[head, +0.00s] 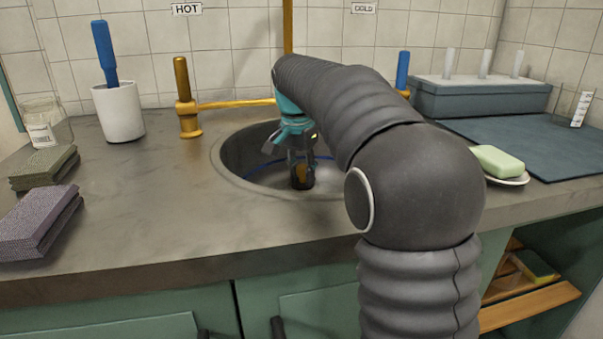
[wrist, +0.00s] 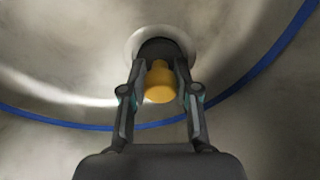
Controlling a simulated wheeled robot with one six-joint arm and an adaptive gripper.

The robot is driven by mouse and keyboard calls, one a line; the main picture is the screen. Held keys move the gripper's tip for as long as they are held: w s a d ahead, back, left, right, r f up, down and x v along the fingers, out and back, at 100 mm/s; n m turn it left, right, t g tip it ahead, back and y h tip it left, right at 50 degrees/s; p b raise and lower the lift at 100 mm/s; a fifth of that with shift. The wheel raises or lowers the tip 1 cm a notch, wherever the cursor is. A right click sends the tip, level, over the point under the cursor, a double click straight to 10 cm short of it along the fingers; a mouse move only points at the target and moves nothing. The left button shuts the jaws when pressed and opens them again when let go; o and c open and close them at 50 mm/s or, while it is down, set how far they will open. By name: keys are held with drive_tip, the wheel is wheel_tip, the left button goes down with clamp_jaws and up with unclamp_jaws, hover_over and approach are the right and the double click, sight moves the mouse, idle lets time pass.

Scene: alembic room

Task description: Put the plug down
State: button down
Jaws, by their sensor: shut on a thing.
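The plug shows in the wrist view as a yellow-orange knob (wrist: 159,82) on a dark round body. My gripper (wrist: 158,88) is shut on the plug, with a finger on each side of the knob. Beyond it is a pale drain ring (wrist: 137,40) in the sink floor, partly hidden behind the plug and fingers. I cannot tell whether the plug touches the drain. In the head view my gripper (head: 301,178) points down inside the round sink (head: 232,165), and the plug there is small and dark. My arm hides the sink's right side.
A blue line (wrist: 262,72) runs around the sink wall. Brass taps (head: 187,105) stand behind the sink. A white cup with a blue-handled tool (head: 120,112) and sponges (head: 40,220) are at left. Green soap on a dish (head: 497,163) and a grey-blue box (head: 475,98) are at right.

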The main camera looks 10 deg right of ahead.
sight(298, 186)
drive_tip(key=c, duration=0.9)
unclamp_jaws()
drive_tip(key=shift+f, duration=0.1)
drive_tip(key=shift+o, duration=0.2)
wheel_tip(298, 186, up, 12)
drive_tip(key=s+a+p, duration=0.1)
drive_tip(key=p, duration=0.1)
drive_tip(key=shift+s+a+p, duration=0.15)
drive_tip(key=shift+p, duration=0.2)
